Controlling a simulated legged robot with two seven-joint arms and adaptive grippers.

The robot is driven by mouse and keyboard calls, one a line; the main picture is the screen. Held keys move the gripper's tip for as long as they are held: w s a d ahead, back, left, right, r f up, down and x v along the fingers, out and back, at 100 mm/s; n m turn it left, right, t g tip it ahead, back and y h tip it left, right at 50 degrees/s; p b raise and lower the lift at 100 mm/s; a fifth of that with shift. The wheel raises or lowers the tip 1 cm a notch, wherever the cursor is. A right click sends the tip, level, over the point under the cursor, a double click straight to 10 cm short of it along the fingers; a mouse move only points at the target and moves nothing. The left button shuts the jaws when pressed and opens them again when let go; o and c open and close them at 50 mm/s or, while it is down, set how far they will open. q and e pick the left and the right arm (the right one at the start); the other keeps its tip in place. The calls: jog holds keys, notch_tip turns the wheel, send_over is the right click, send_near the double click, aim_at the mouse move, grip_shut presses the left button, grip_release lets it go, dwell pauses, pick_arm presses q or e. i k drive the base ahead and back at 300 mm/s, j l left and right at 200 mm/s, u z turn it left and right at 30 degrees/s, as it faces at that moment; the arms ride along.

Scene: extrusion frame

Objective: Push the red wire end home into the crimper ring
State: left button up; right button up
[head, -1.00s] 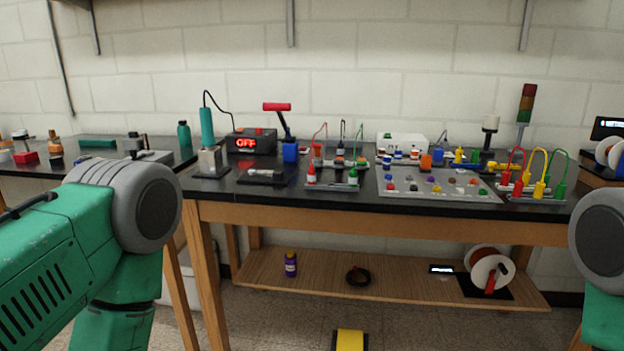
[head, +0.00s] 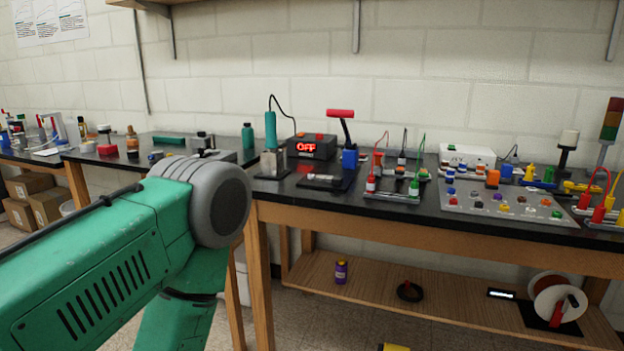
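A blue block with a red-handled black lever (head: 348,158), which looks like the crimper, stands on the black bench. Its ring is too small to make out. Just right of it, a small rack (head: 392,197) holds thin wires. A red wire (head: 384,138) arches above a red-and-white upright piece (head: 371,184), and a green one (head: 422,143) above a green piece (head: 414,187). I cannot tell where the red wire's end sits. My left arm crosses the lower left, but its gripper is out of view. My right gripper is also out of view.
An "OFF" display box (head: 312,147) and a teal iron in its stand (head: 272,160) are left of the crimper. A grey button panel (head: 503,200) is to the right. A wooden shelf (head: 450,309) lies below. Boxes (head: 45,207) stand far left.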

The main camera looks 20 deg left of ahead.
aim_at(370, 182)
jog(key=j+z, duration=0.1)
jog(key=z, duration=0.35)
jog(key=i+j+z, duration=0.1)
jog(key=z, duration=0.35)
jog(key=j+z, duration=0.4)
jog(key=j, duration=0.6)
jog(key=k+j+z, duration=0.1)
jog(key=j+z, duration=0.25)
jog(key=j, duration=0.65)
